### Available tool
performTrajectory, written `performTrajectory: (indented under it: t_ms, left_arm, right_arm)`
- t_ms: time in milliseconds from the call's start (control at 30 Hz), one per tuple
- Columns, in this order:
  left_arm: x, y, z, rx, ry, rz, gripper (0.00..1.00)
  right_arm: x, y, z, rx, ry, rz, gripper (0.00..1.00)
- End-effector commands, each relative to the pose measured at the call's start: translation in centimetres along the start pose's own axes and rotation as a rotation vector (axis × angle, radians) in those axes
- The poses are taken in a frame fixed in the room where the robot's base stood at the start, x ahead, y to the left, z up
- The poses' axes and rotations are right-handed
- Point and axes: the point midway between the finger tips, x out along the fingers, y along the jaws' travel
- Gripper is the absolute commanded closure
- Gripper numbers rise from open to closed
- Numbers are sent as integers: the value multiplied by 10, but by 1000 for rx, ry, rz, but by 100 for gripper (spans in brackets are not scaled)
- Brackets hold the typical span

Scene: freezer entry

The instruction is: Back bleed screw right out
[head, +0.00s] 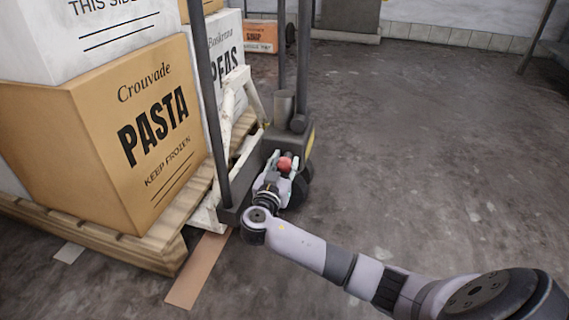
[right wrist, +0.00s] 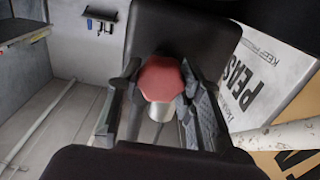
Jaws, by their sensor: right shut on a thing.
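The bleed screw has a red faceted head (head: 285,163) and sits at the pump housing of a dark pallet jack (head: 291,138). In the right wrist view the red head (right wrist: 160,80) is close up, with a short bare metal shank below it. My right gripper (head: 284,165) is at the screw, with one finger on each side of the red head. In the right wrist view my right gripper (right wrist: 160,98) is shut on it. Whether the shank's end is still in the housing cannot be told. My left gripper is not in view.
Stacked boxes, with a brown pasta box (head: 150,135) in front, stand on a wooden pallet (head: 150,248) at the left. A dark upright post (head: 212,100) of the jack rises close to my gripper. A cardboard strip (head: 198,270) lies on the floor. The floor at the right is clear.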

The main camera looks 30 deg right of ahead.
Motion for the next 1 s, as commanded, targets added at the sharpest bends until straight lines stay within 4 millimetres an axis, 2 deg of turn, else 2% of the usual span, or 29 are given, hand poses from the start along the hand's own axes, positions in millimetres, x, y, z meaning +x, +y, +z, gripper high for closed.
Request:
performTrajectory:
  t_ms: [300, 667, 1000]
  left_arm:
    - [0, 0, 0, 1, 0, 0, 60]
    - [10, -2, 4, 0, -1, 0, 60]
    - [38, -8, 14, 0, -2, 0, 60]
  right_arm:
    - [0, 0, 0, -1, 0, 2, 95]
    - [0, 0, -1, -73, -3, 1, 95]
    - [0, -1, -3, -339, -5, 1, 95]
